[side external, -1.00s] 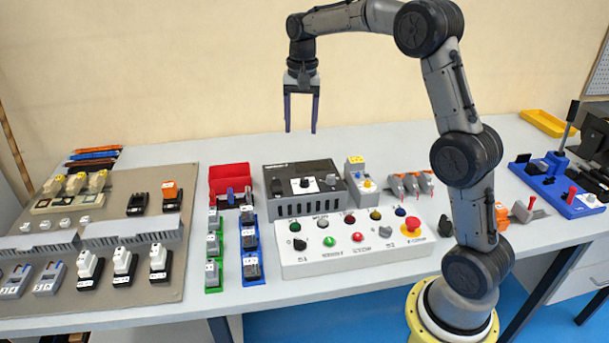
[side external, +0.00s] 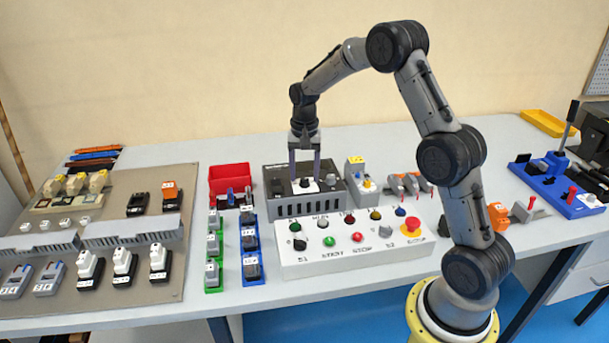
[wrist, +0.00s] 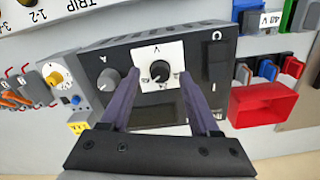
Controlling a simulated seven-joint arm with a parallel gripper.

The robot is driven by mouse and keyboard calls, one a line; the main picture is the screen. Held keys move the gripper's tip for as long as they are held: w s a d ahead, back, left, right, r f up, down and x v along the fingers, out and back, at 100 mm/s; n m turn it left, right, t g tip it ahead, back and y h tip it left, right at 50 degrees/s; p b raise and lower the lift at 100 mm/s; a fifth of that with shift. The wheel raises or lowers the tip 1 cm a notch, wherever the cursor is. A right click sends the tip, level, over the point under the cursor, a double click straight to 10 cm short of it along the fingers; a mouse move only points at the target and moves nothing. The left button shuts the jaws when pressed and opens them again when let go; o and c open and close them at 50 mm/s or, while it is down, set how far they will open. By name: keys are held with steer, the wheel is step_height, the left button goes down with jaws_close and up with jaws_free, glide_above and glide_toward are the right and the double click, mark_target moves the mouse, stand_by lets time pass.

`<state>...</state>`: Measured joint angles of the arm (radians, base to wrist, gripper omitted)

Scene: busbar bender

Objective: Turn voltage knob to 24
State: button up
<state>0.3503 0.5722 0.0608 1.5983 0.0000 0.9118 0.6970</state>
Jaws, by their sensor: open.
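The dark power supply box (side external: 283,207) stands on the bench, with a white V plate on its panel. The black voltage knob (wrist: 160,71) sits on that plate, and its small scale marks are too fine to read. My gripper (side external: 305,178) is open above the box, pointing down, with its fingers on either side of the knob in the side view. In the wrist view the fingertips (wrist: 160,84) flank the V plate, with the knob between them. I cannot tell how far the tips are above the panel.
A grey A knob (wrist: 108,81) and a black rocker switch (wrist: 216,62) flank the voltage knob. A white button panel (side external: 350,252) stands in front of the box.

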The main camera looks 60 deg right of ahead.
steer(key=shift+f, duration=0.5)
jaws_close()
steer(key=shift+n, duration=0.3)
steer(key=n, duration=0.5)
steer(key=shift+r+n, duration=0.1)
steer(key=shift+n, duration=0.2)
steer(key=n, duration=0.5)
steer(key=shift+n, duration=0.4)
